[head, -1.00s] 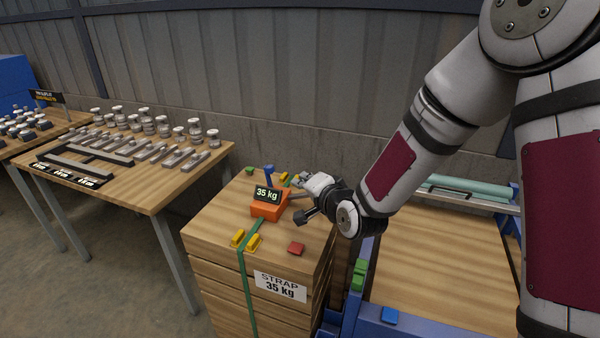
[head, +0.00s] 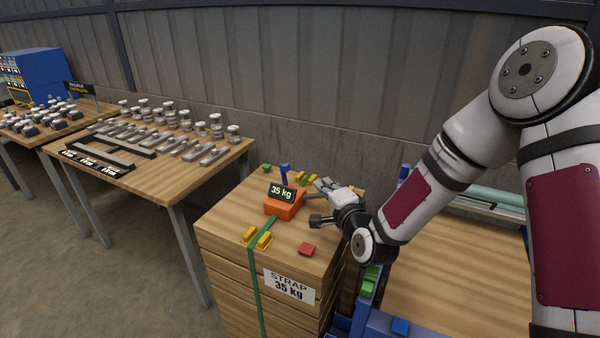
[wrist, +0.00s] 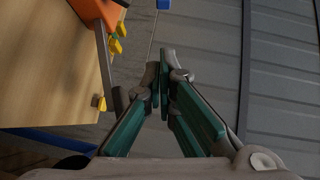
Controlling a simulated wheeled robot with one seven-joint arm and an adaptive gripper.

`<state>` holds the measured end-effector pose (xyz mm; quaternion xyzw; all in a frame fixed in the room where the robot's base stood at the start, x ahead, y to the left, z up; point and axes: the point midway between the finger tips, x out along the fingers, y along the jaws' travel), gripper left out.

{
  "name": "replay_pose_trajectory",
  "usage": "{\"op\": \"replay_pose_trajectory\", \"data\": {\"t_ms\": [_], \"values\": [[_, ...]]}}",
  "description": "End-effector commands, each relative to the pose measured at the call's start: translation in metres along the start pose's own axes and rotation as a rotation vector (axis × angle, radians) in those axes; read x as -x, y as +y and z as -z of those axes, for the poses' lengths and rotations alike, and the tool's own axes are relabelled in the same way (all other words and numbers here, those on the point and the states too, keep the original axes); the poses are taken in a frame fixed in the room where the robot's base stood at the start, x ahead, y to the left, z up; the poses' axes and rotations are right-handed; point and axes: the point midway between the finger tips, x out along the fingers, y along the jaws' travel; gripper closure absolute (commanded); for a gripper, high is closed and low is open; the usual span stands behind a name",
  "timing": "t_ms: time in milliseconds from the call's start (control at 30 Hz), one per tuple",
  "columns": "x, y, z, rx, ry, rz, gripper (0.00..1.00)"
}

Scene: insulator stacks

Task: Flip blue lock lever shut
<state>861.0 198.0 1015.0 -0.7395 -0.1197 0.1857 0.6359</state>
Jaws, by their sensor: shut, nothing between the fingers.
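The blue lock lever (head: 285,171) stands upright behind the "35 kg" display of the orange strap tensioner (head: 284,209), on top of the wooden stack. A blue piece, likely the lever, shows at the top edge of the wrist view (wrist: 163,4). The orange body (wrist: 95,8) is at the wrist view's upper left, and a grey bar (wrist: 106,60) runs from it. My gripper (head: 322,186) is just right of the tensioner. In the wrist view its green-padded fingers (wrist: 159,62) are together and empty, apart from the blue piece.
A green strap (head: 257,275) runs down the stack front (head: 232,295). A blue frame with a wooden deck (head: 460,280) stands right. A table of metal parts (head: 100,178) stands left.

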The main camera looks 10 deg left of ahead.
Motion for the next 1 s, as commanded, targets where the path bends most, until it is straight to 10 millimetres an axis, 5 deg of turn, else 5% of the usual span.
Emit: {"op": "replay_pose_trajectory", "data": {"t_ms": [500, 1000], "values": [[-0.095, 0.000, -0.007, 0.001, -0.004, 0.000, 1.00], [-0.116, 0.000, -0.029, 0.001, 0.000, -0.001, 1.00]]}}
